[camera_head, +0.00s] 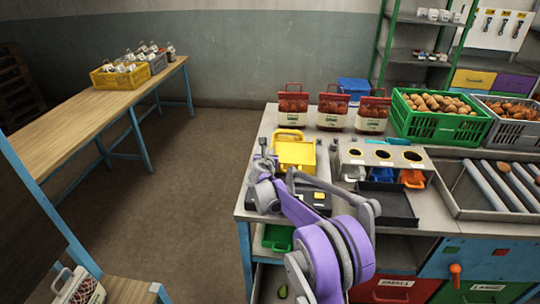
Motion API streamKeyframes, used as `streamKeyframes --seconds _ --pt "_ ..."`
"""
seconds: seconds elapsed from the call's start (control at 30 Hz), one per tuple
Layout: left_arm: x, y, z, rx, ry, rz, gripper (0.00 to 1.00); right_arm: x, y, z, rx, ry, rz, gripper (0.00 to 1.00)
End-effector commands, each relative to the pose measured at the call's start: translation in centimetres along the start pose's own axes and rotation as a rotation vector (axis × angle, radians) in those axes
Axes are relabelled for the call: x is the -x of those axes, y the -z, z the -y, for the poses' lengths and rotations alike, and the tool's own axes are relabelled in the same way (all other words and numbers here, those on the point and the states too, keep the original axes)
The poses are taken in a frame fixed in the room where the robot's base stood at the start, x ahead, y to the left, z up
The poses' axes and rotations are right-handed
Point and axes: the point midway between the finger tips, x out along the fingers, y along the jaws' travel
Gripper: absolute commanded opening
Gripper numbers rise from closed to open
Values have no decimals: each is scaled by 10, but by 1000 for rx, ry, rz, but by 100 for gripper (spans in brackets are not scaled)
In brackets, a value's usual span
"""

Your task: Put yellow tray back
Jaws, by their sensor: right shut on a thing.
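The yellow tray (296,154) is at the left end of the metal workbench, its handle toward the back. My right gripper (268,155) is at the tray's left side and is shut on it; the fingertips are small and partly hidden. I cannot tell whether the tray touches the bench. My purple right arm reaches up from the bottom of the view. A grey sorter (354,154) with round holes stands to the right, with a blue tray (381,174) and an orange tray (412,178) under its holes. My left gripper is not in view.
A dark open tray (388,203) sits in front of the sorter. Red-labelled sacks (293,104) line the back, beside a green crate (428,125) of potatoes. A green tray (278,238) is on the shelf below. A wooden table (75,128) stands left, across clear floor.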

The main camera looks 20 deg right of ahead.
Motion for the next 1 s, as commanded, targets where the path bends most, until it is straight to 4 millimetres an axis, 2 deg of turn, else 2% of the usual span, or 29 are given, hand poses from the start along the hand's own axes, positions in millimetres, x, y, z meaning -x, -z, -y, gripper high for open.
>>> streamKeyframes --seconds 0.1,0.43,0.6,0.63,1.0 --pt "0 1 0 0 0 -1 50 -4 12 0 1 0 0 0" --pt "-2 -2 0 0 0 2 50 -4 16 0 1 0 -1 0" --pt "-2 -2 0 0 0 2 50 -4 15 0 0 0 0 33" --pt "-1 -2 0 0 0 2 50 -4 15 0 0 0 0 36" --pt "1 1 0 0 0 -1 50 -1 10 0 0 -1 0 36"
